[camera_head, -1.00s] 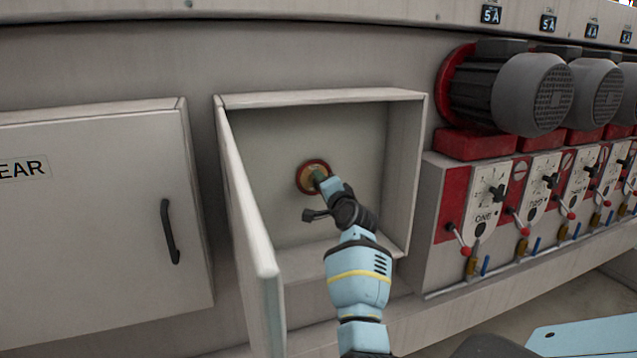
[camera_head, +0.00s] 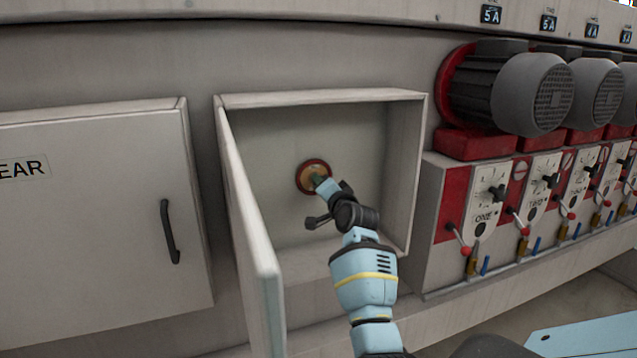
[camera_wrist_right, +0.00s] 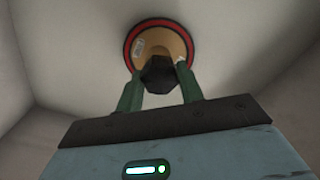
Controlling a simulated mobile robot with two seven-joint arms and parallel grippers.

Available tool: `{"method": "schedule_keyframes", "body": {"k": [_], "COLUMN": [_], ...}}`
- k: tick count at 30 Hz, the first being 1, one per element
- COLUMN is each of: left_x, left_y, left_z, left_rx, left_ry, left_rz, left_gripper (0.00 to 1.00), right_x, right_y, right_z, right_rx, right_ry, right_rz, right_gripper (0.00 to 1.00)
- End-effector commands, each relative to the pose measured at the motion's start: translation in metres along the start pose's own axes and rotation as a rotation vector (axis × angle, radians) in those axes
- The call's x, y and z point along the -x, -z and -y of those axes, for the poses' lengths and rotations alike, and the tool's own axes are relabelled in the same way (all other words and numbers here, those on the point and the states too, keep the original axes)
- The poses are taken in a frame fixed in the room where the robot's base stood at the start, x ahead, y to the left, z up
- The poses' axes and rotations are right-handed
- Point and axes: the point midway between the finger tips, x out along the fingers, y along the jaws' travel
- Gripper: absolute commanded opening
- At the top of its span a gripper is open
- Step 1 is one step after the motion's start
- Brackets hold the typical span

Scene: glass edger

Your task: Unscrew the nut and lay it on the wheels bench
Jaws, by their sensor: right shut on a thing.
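A round tan wheel with a red rim (camera_head: 305,171) is mounted on the back wall inside an open cabinet. It also shows in the right wrist view (camera_wrist_right: 150,40). A dark hexagonal nut (camera_wrist_right: 160,73) sits at the wheel's centre. My right gripper (camera_wrist_right: 160,80) has its two green fingers on either side of the nut and is shut on it. In the head view the right gripper (camera_head: 320,181) reaches into the cabinet and hides the nut. The left gripper is not in view. The wheels bench cannot be made out.
The cabinet door (camera_head: 250,240) stands open on the left of my right arm. A closed cabinet with a black handle (camera_head: 170,232) is further left. Motors (camera_head: 535,95) and control panels with levers (camera_head: 485,205) are on the right. The cabinet walls surround the gripper.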

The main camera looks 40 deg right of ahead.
Motion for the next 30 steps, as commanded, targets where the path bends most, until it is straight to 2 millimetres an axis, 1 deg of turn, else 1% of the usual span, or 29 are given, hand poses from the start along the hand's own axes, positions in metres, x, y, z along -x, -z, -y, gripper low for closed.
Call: {"method": "schedule_keyframes", "body": {"k": [1, 8, 24, 27, 30], "left_x": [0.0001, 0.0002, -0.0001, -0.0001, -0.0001], "left_y": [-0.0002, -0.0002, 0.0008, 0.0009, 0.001], "left_z": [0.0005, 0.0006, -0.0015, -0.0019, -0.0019], "left_rx": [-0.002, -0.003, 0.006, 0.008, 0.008], "left_ry": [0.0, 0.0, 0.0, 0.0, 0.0], "left_rz": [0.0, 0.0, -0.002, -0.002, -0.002], "left_gripper": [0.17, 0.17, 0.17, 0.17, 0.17], "right_x": [0.0004, 0.0007, 0.0013, 0.0014, 0.0014], "right_y": [0.001, 0.0009, 0.0016, 0.0013, 0.0005], "right_z": [-0.0015, -0.0012, -0.0004, 0.0, 0.0003], "right_rx": [0.105, 0.596, 1.799, 1.983, 2.092], "right_ry": [-0.002, -0.001, 0.0, 0.0, 0.001], "right_rz": [0.001, 0.001, -0.001, -0.001, 0.0], "right_gripper": [0.1, 0.1, 0.1, 0.1, 0.1]}}
